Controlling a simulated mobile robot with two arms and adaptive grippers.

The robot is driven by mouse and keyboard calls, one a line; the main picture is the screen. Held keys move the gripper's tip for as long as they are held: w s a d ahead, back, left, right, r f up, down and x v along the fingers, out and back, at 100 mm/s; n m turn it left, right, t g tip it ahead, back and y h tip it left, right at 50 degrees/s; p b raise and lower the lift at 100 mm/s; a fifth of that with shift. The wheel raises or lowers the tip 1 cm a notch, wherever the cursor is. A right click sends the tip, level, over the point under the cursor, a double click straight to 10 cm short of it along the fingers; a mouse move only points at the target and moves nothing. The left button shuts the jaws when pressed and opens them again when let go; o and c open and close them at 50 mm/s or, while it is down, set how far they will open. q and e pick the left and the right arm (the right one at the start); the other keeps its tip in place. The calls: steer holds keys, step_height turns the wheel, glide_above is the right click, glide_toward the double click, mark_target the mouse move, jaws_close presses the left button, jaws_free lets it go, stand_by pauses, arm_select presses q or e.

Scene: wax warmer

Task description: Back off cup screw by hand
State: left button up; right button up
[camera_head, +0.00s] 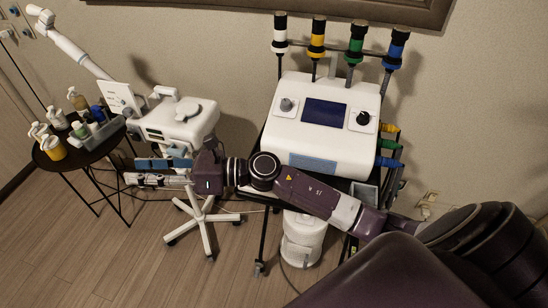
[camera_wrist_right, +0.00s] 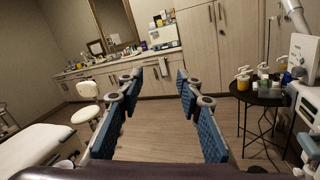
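My right arm reaches in from the right, across the front of a white console (camera_head: 300,120) with a dark screen and two knobs. My right gripper (camera_head: 155,172) points left in the head view, in front of a white wheeled device (camera_head: 180,122). In the right wrist view its blue-padded fingers (camera_wrist_right: 160,85) stand wide apart with nothing between them, only floor and distant cabinets beyond. I cannot make out a cup screw in either view. My left gripper is not in view.
A round black side table (camera_head: 80,148) with several bottles stands at the left. Several colour-banded handpieces (camera_head: 317,40) stand behind the console. A white canister (camera_head: 302,240) is below it. In the wrist view, open floor (camera_wrist_right: 160,140) lies before the cabinets (camera_wrist_right: 215,45).

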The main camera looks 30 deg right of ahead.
steer(key=s+d+f+n+g+h, duration=0.3)
steer(key=d+f+n+g+h, duration=0.55)
steer(key=f+n, duration=0.45)
steer(key=d+n+h, duration=0.1)
steer(key=d+h, duration=0.1)
steer(key=d, duration=0.5)
steer(key=d+r+n+g+h, duration=0.1)
steer(key=d+n+h, duration=0.1)
steer(key=d, duration=0.6)
steer(key=s+d+n+h, duration=0.1)
steer(key=d+h, duration=0.2)
steer(key=d, duration=0.4)
steer(key=shift+s+d+r+n+g+h, duration=0.1)
steer(key=shift+d+r+n+g+h, duration=0.15)
steer(key=shift+n, duration=0.15)
steer(key=shift+a+f+b, duration=0.1)
steer(key=shift+f+b, duration=1.4)
steer(key=shift+f, duration=2.25)
steer(key=shift+f+b, duration=0.2)
steer(key=shift+b, duration=0.2)
